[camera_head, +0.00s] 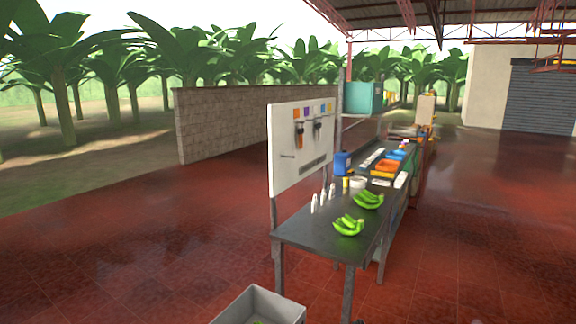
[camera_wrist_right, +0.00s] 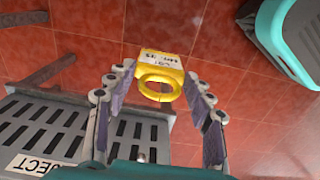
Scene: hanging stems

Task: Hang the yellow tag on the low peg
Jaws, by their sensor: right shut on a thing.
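The yellow tag (camera_wrist_right: 161,66) shows in the right wrist view, with a white printed label and a ring-shaped lower part around an opening. My right gripper (camera_wrist_right: 158,76) is shut on it, with the tag held between the fingertips above the red floor. Neither gripper shows in the head view. A white board (camera_head: 285,170) stands at the near left end of the table in the head view, with coloured squares along its top and dark items hanging below them. The low peg is too small to make out.
A dark table (camera_head: 300,234) carries green banana bunches (camera_head: 349,226), a blue container (camera_head: 342,163) and an orange tray (camera_head: 387,165). A grey crate (camera_head: 267,297) stands on the floor in front. Floor to the right is clear.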

